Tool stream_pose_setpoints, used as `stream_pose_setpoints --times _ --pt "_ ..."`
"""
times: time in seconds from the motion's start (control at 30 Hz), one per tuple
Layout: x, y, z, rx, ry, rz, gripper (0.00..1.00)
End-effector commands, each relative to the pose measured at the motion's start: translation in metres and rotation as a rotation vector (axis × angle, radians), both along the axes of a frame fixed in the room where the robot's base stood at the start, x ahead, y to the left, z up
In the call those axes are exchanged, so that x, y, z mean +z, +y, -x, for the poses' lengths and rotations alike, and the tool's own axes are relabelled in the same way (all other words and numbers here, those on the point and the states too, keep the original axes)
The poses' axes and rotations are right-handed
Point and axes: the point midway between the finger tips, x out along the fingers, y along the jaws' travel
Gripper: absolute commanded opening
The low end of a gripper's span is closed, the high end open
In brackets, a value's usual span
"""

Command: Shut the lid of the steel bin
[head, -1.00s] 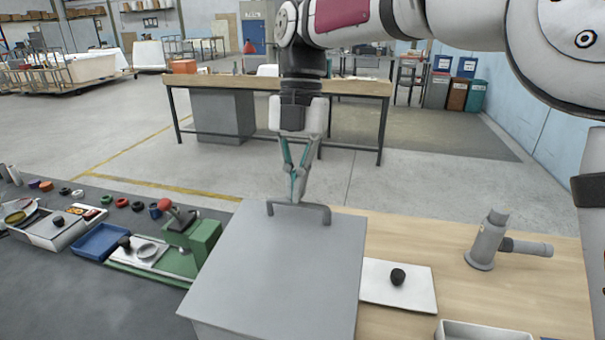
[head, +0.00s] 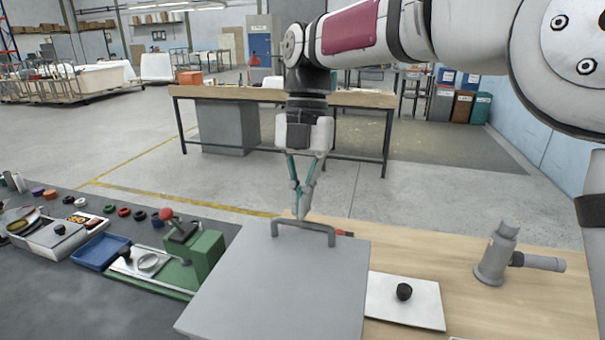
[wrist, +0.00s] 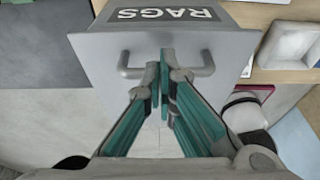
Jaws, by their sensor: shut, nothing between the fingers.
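The steel bin's grey lid (head: 275,285) fills the lower middle of the head view. Its bar handle (head: 305,228) is on the far edge, and it also shows in the wrist view (wrist: 201,72). A dark RAGS label (wrist: 165,14) is at the top of the wrist view. My gripper (head: 302,214) points down, with its teal-sided fingers closed together and empty. Its fingertips (wrist: 166,75) are at the middle of the handle, close to or touching it. I cannot tell whether a gap remains under the lid, and most of the bin body is hidden.
A white mat with a black knob (head: 404,291) and a grey pipe fitting (head: 496,255) are right of the bin. A green fixture (head: 205,252) and blue tray (head: 102,251) are close on the left. A workbench (head: 350,98) stands beyond open floor.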

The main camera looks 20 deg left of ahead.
Motion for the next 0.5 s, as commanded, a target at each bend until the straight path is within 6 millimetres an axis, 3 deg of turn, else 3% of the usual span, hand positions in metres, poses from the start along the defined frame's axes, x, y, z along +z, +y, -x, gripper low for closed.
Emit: stream_pose_setpoints --times 0.5 --pt "0.082 0.003 -0.021 0.000 -0.002 -0.004 0.00"
